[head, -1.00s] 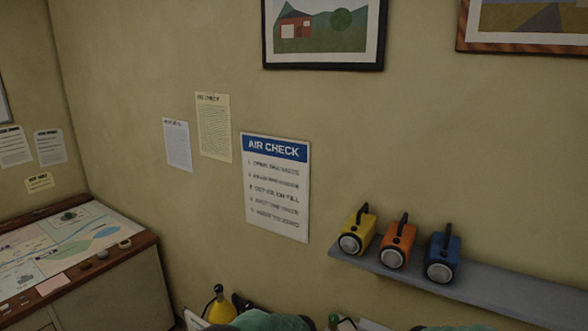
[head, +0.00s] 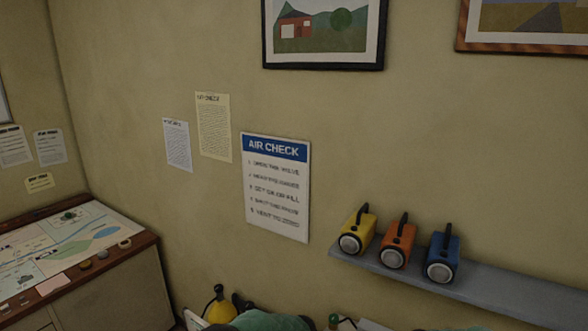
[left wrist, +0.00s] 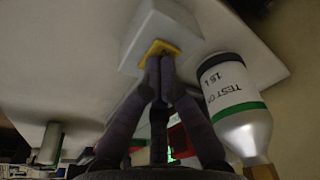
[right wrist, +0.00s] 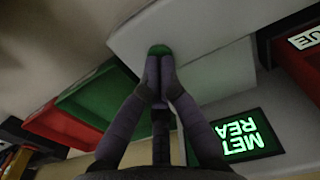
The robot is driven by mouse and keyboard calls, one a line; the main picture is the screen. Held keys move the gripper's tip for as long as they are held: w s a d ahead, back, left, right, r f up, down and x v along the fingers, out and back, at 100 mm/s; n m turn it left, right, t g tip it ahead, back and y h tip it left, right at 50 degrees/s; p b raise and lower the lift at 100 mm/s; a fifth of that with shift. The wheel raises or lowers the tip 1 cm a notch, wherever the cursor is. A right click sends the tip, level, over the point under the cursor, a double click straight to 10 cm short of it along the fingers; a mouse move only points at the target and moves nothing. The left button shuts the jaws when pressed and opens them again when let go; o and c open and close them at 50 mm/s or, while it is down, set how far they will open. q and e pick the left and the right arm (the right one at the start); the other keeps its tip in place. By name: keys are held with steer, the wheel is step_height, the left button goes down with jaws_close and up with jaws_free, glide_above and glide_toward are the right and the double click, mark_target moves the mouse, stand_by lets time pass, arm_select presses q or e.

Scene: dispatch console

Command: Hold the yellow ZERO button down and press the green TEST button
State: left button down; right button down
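In the left wrist view, the yellow button (left wrist: 158,48) is on the face of a white box (left wrist: 168,22). My left gripper (left wrist: 160,62) is shut and empty, its tips together at the button's edge, seemingly touching it. In the right wrist view, the round green button (right wrist: 160,50) is on a pale box (right wrist: 205,62). My right gripper (right wrist: 160,62) is shut and empty, its tips at the green button, partly covering it. I cannot tell whether either button is pushed in.
A grey cylinder (left wrist: 232,90) lettered TEST stands close beside my left fingers. A lit green-lettered display (right wrist: 240,135) and red and green boxes (right wrist: 97,100) are near my right gripper. The head view shows an AIR CHECK poster (head: 275,185) and a shelf (head: 490,285) with three lamps.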

arm_select(q)
steer(key=shift+f, duration=0.1)
arm_select(e)
steer(key=shift+f, duration=0.45)
stand_by(0.4)
steer(key=shift+r, duration=3.55)
